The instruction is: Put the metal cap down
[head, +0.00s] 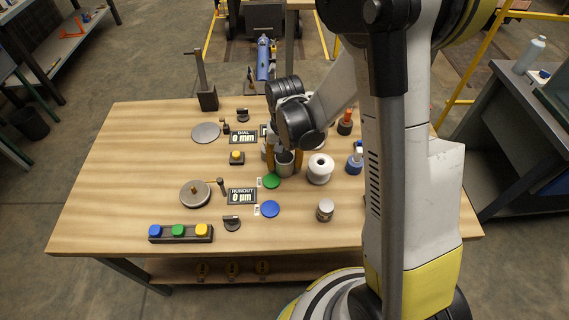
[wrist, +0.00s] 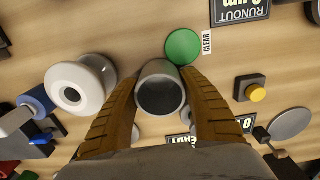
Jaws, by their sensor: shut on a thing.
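The metal cap (head: 285,168) is a grey, hollow cylinder near the middle of the wooden table. In the wrist view its dark round opening (wrist: 160,97) faces the camera. My gripper (head: 284,155) is shut on the cap, with one orange-brown finger on each side of it (wrist: 159,88). The cap looks upright and close to the tabletop, but I cannot tell whether it touches. A green disc (head: 271,181), beside a CLEAR label (wrist: 207,43) in the wrist view, lies just beside the cap.
A white ringed insulator (head: 320,169) stands close to the right of the cap. A blue disc (head: 270,209) and a small jar (head: 325,209) are nearer the front. DIAL (head: 243,137) and RUNOUT (head: 242,196) displays stand left.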

